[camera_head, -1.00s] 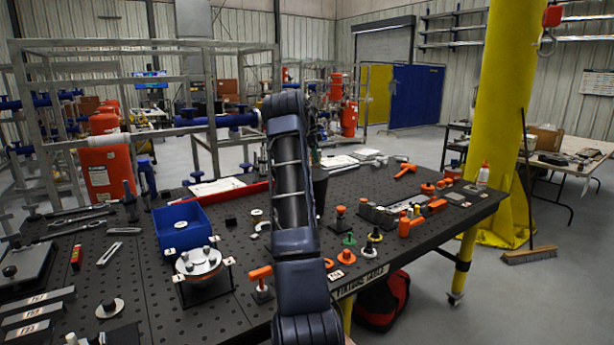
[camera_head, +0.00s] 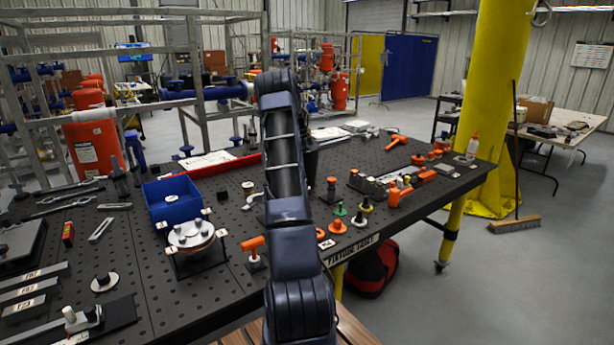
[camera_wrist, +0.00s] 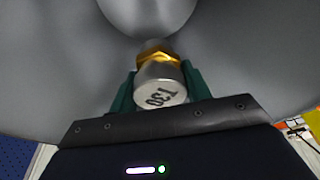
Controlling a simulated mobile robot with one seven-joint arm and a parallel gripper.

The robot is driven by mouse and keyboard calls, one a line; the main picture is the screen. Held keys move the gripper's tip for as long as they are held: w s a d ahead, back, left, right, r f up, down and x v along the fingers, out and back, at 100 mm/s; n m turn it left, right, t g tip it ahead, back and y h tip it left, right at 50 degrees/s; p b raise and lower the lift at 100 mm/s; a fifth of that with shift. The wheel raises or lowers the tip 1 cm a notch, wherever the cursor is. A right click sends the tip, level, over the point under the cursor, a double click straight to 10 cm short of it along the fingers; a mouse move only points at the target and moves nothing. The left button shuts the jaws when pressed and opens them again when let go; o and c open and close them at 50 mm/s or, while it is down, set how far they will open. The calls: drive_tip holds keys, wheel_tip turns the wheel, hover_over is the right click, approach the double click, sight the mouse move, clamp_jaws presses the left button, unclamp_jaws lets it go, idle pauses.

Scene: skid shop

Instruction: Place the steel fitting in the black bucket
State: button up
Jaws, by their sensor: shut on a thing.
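The steel fitting (camera_wrist: 162,92) is a short silver cylinder with a brass-coloured band and dark marking on its end face. My gripper (camera_wrist: 158,84) is shut on it, with a green finger on each side. A large, smooth grey round surface fills most of the wrist view behind the fitting; it looks like the inside of the bucket, but I cannot tell how deep the fitting is. In the head view the black bucket (camera_head: 312,160) shows only as a dark sliver behind my arm on the table. My gripper is hidden there by my arm.
The dark perforated fixture table (camera_head: 130,255) carries a blue bin (camera_head: 172,212), a round flanged plate (camera_head: 191,236), orange clamps (camera_head: 397,143) and several small knobs. A yellow column (camera_head: 495,100) stands to the right. Open floor lies at the right front.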

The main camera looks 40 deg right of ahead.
wheel_tip(320, 180, down, 10)
drive_tip(key=shift+r, duration=0.15)
idle(0.4)
drive_tip(key=o, duration=1.2)
drive_tip(key=shift+c, duration=0.2)
drive_tip(key=v, duration=1.2)
